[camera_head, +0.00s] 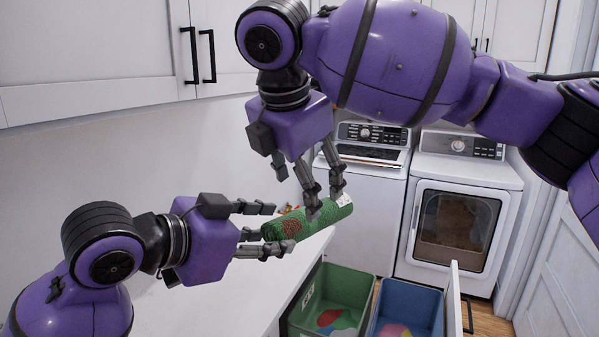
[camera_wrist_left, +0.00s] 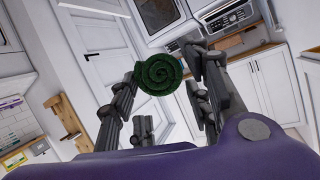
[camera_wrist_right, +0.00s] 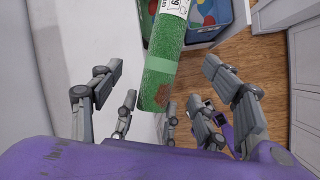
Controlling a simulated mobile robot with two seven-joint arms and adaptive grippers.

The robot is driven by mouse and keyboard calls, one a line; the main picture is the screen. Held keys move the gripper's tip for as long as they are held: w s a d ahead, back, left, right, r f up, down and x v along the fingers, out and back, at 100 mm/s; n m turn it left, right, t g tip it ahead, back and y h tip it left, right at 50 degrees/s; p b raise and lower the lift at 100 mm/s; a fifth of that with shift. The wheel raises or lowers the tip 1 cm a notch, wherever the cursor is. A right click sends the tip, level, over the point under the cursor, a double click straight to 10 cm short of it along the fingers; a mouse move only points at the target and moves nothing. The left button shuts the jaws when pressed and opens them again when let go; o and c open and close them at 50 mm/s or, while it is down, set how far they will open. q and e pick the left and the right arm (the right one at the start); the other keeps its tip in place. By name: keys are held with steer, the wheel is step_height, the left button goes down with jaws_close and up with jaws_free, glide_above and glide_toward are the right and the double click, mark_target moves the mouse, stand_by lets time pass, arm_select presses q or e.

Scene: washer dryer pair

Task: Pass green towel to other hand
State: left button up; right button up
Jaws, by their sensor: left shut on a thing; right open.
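The green towel (camera_head: 325,219) is a tight roll with a pale label at its right end and a brownish patch near its left end. It is held in the air above the counter's right edge. My left gripper (camera_head: 272,228) is shut on its left end. The left wrist view shows the roll's spiral end (camera_wrist_left: 160,75) between the fingers. My right gripper (camera_head: 326,200) reaches down from above at the right part of the roll, fingers open. In the right wrist view the towel (camera_wrist_right: 165,60) lies between the spread fingers; contact is unclear.
A white counter (camera_head: 190,305) lies below. Right of it, a green bin (camera_head: 340,282) and a blue bin (camera_head: 412,302) hold coloured cloth in an open drawer. A washer (camera_head: 372,225) and a dryer (camera_head: 462,210) stand behind. Cabinets (camera_head: 90,55) hang above.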

steer(key=x, duration=0.9)
steer(key=shift+w+f, duration=0.15)
steer(key=shift+f, duration=0.1)
steer(key=c, duration=1.3)
arm_select(q)
steer(key=o, duration=1.4)
arm_select(e)
steer(key=shift+c, duration=0.8)
